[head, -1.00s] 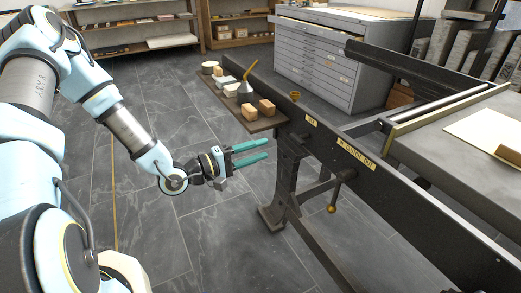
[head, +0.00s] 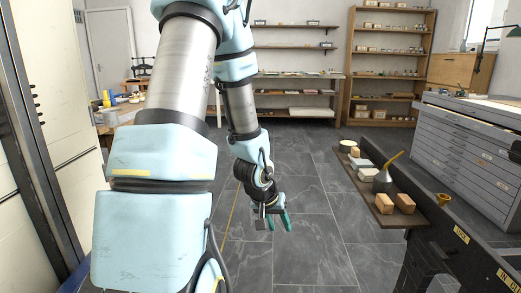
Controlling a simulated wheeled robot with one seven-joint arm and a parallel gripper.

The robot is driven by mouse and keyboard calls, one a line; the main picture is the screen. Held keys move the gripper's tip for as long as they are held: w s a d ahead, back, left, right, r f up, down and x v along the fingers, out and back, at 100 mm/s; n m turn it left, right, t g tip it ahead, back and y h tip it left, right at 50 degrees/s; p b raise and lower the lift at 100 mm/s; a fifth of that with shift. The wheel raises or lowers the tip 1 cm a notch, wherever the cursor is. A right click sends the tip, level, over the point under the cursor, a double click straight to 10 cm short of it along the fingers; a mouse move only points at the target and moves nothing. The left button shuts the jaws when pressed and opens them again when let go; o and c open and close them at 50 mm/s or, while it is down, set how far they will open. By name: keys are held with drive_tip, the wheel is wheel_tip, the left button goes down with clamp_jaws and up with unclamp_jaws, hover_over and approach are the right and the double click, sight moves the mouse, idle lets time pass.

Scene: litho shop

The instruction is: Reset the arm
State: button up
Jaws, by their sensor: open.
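My arm (head: 238,105) stands in the left and middle of the head view, bent downward at the elbow. My gripper (head: 279,221) hangs at its end over the tiled floor, with teal fingers pointing down. It is open, and nothing shows between the fingers. It is apart from the press and its side shelf, well to their left.
A dark side shelf (head: 410,220) at the right holds wooden blocks (head: 384,203) and an oil can (head: 383,181). A grey flat-file cabinet (head: 465,150) stands behind it. Shelving (head: 388,70) lines the back. A tall cream cabinet (head: 40,100) is at the left. The middle floor is clear.

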drive_tip(key=s+a+r+n+g+y, duration=0.2)
drive_tip(key=s+a+r+y, duration=0.1)
drive_tip(key=s+a+r, duration=0.8)
wheel_tip(320, 180, up, 18)
drive_tip(key=w+p, duration=0.1)
drive_tip(key=p, duration=1.8)
drive_tip(key=shift+w+a+r, duration=0.25)
drive_tip(key=shift+w+a, duration=0.05)
drive_tip(key=shift+a, duration=0.1)
